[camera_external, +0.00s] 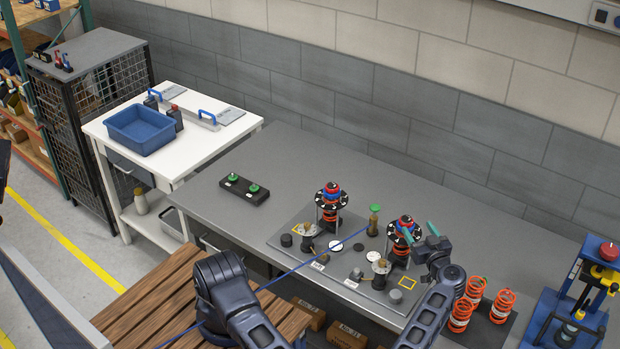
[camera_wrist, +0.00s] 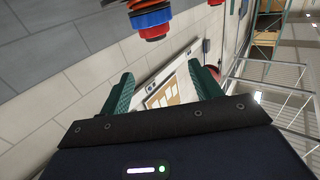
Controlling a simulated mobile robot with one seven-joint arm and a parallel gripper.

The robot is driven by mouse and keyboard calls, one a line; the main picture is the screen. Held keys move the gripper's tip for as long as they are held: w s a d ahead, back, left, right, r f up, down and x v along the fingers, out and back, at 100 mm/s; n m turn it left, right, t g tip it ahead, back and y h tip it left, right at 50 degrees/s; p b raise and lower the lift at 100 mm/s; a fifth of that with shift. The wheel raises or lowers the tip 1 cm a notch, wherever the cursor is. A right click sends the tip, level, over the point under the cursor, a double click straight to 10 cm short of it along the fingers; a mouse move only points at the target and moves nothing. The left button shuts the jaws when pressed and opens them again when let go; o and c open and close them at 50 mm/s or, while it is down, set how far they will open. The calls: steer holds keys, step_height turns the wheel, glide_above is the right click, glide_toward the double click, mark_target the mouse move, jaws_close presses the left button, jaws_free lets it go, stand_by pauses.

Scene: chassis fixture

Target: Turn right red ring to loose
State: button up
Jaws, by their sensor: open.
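The right fixture (camera_external: 404,228) stands upright on a grey base plate, with a black disc with white marks, red and blue rings, and a stack below. Its red ring (camera_external: 406,218) is near the top and partly hidden by my gripper. My gripper (camera_external: 419,229) has two green fingers spread apart, just right of and in front of that fixture. In the wrist view the fingers (camera_wrist: 162,82) are open with nothing between them. A red ring (camera_wrist: 154,32) under a blue ring (camera_wrist: 152,18) shows at the top of that view, beyond the fingertips. I cannot tell contact.
A similar left fixture (camera_external: 332,196) with red and blue rings stands to the left. Orange springs (camera_external: 460,315) stand at the right, near a blue press (camera_external: 570,310). The bench's left part is mostly clear.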

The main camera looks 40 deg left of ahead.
mark_target(404, 216)
steer(key=w+a+f, duration=0.1)
steer(key=w+a, duration=0.1)
steer(key=w+a+f, duration=0.1)
steer(key=w+a, duration=0.1)
steer(key=a, duration=0.1)
steer(key=w+a+f, duration=0.1)
steer(key=w+a, duration=0.1)
steer(key=a, duration=0.1)
steer(key=shift+w+a+f, duration=0.1)
steer(key=shift+w+a, duration=0.1)
steer(key=shift+w, duration=0.2)
steer(key=c, duration=1)
steer(key=shift+o, duration=0.2)
